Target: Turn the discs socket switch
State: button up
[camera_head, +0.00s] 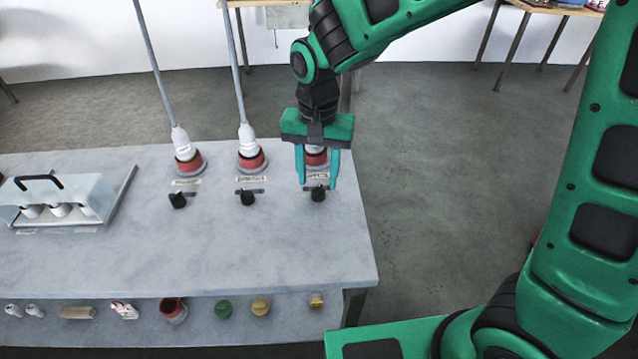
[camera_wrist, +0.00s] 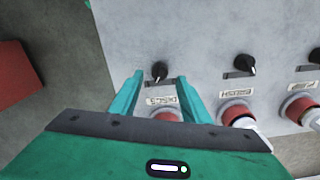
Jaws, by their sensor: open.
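Three black rotary switches stand in a row on the grey panel top, each below a red socket with a small label. The right-hand switch (camera_head: 318,194) lies just beyond my gripper's fingertips; in the wrist view this switch (camera_wrist: 160,70) shows between them. The label beside it (camera_wrist: 161,100) seems to read discs, but it is small. My gripper (camera_head: 318,184) is open and empty, with one finger on each side of the switch's line. Its red socket (camera_head: 316,157) is partly hidden behind my gripper. I cannot tell whether the fingers touch the switch.
The middle switch (camera_head: 247,198) and left switch (camera_head: 178,201) have white plugs with grey cables in their sockets. A white box with a black handle (camera_head: 65,201) stands at the left. A lower shelf (camera_head: 100,335) holds several small parts. The front of the panel top is clear.

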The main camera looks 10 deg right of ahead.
aim_at(319, 187)
jog(key=shift+f, duration=1.8)
jog(key=c, duration=1)
jog(key=shift+d, duration=0.15)
jog(key=shift+c, duration=0.2)
jog(key=n, duration=0.5)
jog(key=shift+n, duration=0.3)
jog(key=n, duration=0.6)
jog(key=shift+w+n, duration=0.1)
jog(key=shift+n, duration=0.2)
